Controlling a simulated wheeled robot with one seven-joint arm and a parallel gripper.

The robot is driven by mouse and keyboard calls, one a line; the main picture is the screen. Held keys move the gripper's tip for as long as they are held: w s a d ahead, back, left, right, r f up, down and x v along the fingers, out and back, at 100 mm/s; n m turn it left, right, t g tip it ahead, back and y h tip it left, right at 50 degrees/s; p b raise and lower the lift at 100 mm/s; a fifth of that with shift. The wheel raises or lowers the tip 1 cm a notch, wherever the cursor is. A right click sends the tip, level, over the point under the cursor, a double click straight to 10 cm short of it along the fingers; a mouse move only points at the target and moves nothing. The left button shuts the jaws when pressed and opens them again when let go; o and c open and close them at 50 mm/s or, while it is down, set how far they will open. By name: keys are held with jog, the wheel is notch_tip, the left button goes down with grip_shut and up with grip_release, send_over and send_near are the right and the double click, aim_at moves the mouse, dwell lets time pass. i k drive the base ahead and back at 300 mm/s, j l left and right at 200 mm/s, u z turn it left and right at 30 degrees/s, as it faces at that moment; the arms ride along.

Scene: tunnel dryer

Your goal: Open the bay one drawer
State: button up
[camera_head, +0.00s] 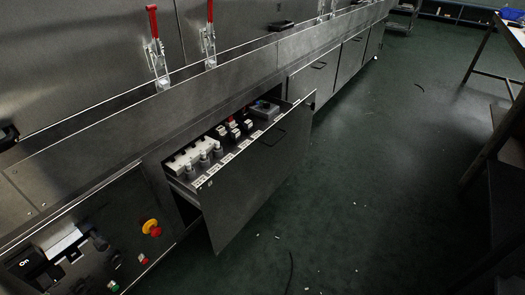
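A grey metal drawer (258,185) stands pulled out from the long steel cabinet, in the middle of the view. Inside lie a white block with grey cylindrical parts (204,153), several black and red parts, and a grey box (263,111) at the far end. White labels run along the inner top edge. I cannot read a bay number on the drawer. My gripper is not in view, and nothing is seen touching the handle.
A control panel with a yellow and red stop button (152,228) is left of the drawer. Red-handled clamps (155,45) stand above. Closed fronts (315,80) continue beyond. Green floor (390,190) is mostly clear, with small white scraps. A table (490,140) stands right.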

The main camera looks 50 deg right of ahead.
aim_at(229, 198)
jog(key=j+z, duration=0.35)
jog(key=k+j+z, duration=0.15)
jog(key=j+z, duration=0.2)
jog(key=i+l+z, duration=0.25)
jog(key=l, duration=0.1)
